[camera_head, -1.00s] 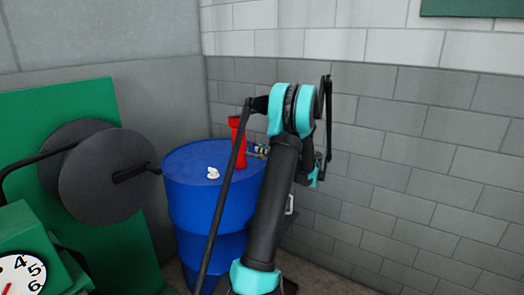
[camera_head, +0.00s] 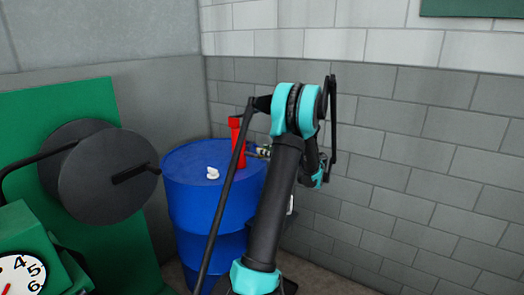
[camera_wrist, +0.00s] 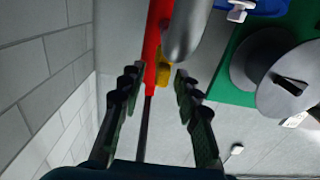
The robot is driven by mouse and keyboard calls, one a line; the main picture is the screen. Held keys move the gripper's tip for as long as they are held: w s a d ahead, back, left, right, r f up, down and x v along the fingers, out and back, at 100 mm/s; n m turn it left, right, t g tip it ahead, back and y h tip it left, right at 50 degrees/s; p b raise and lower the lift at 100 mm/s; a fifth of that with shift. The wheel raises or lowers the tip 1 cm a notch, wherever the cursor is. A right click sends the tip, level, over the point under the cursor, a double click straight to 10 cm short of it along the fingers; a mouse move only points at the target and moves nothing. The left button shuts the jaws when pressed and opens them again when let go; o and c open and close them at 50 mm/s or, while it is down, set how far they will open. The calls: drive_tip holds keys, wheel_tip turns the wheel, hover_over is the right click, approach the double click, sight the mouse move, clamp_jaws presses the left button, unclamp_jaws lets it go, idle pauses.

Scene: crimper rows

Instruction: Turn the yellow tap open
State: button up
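The yellow tap (camera_wrist: 164,73) is a small yellow piece in the wrist view, beside a red upright part (camera_wrist: 153,40) and below a grey rounded pipe (camera_wrist: 185,28). My gripper (camera_wrist: 156,78) is open, with one dark finger on each side of the tap in the picture. Both fingers look apart from it; I cannot tell the depth between them.
A small white piece (camera_head: 212,173) sits on the barrel top. A green panel (camera_head: 115,95) with a dark round disc and crank (camera_head: 105,178) stands at the left, near a numbered dial (camera_head: 20,273). A grey brick wall (camera_head: 440,150) closes the right side.

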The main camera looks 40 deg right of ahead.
drive_tip(key=v, duration=0.9)
drive_tip(key=shift+s+d, duration=0.15)
drive_tip(key=shift+s, duration=0.15)
